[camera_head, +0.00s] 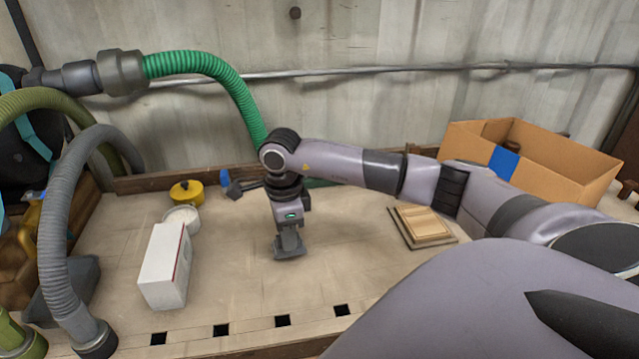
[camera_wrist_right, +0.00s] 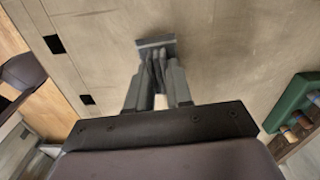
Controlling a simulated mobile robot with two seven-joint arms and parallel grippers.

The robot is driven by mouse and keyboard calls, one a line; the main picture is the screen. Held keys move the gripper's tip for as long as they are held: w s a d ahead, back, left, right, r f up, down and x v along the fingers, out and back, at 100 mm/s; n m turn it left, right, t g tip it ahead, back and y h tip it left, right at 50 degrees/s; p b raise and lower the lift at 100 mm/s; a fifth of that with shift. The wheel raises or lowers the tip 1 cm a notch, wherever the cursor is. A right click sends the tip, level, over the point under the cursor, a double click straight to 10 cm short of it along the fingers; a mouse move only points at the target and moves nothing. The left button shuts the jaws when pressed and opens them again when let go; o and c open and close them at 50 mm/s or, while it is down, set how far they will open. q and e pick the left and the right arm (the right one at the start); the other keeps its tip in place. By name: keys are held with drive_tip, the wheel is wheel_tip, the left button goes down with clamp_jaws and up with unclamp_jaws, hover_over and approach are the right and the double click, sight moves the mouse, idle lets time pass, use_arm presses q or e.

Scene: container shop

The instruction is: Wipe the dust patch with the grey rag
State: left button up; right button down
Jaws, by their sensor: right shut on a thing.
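My right gripper (camera_head: 289,233) points down over the middle of the workbench and is shut on the grey rag (camera_head: 289,252). The rag is bunched between the fingers and its flat lower part is at the bench top. In the right wrist view the rag (camera_wrist_right: 156,45) shows between the fingertips (camera_wrist_right: 158,75). I cannot tell surely whether it touches the bench. I cannot make out a clear dust patch; the bench top around the rag has only faint darker marks. My left gripper is not in view.
A white box (camera_head: 163,268) stands left of the gripper, with a white tub (camera_head: 183,217) and yellow tin (camera_head: 186,193) behind it. Wooden boards (camera_head: 424,224) lie to the right. A cardboard box (camera_head: 570,172) stands at back right. Square slots line the front edge.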

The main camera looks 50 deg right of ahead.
drive_tip(key=shift+r+p, duration=1.7)
drive_tip(key=shift+r, duration=1.1)
